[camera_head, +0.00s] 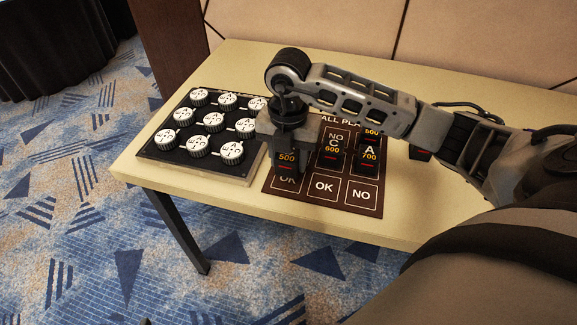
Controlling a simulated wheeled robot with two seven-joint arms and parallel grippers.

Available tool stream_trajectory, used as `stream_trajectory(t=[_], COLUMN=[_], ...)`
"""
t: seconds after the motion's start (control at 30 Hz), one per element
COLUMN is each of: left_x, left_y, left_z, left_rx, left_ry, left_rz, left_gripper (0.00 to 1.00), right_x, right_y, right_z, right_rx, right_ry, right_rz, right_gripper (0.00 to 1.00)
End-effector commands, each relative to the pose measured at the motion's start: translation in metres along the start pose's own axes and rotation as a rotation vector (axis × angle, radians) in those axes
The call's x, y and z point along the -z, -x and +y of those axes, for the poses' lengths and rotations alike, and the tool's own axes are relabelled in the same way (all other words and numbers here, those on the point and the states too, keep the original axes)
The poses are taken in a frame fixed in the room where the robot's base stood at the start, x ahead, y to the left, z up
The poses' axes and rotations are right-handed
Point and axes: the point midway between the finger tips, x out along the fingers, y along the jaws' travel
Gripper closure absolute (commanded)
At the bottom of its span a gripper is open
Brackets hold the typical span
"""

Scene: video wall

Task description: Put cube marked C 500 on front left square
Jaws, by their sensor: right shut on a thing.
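My right gripper (286,170) is shut on a black cube marked 500 (287,159). Its letter is hidden by the gripper. I cannot tell whether the cube touches the mat. My left gripper is not in view.
Cubes C 600 (332,149) and A 700 (368,159) stand on the mat, with another 500 cube (372,133) behind. A dark object (421,155) lies right of the mat. A black board with several white knobs (207,146) stands left. The table's front strip (330,220) is clear.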

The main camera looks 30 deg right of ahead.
Motion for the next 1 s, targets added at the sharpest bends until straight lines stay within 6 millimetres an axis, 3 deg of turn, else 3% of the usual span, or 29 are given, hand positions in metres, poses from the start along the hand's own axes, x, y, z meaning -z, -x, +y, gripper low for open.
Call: stream_trajectory(t=[0.23, 0.6, 0.63, 0.7, 1.0], left_x=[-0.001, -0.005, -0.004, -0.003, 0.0], left_y=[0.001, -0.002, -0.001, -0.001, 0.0], left_z=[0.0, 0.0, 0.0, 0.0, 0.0], left_rx=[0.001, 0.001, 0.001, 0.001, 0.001], left_ry=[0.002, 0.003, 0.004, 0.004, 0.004], left_rz=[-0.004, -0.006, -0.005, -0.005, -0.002], left_gripper=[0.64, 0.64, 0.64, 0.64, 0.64], right_x=[-0.001, -0.002, -0.002, -0.002, -0.002], right_y=[-0.032, -0.037, -0.037, -0.036, -0.034], right_z=[0.0, 0.001, 0.001, 0.001, 0.001], right_rx=[0.002, 0.0, 0.0, 0.001, 0.0], right_ry=[-0.001, 0.0, 0.0, 0.0, 0.0], right_rz=[0.002, 0.0, 0.0, 0.0, 0.0], right_gripper=[0.8, 0.8, 0.51, 0.35, 0.35])
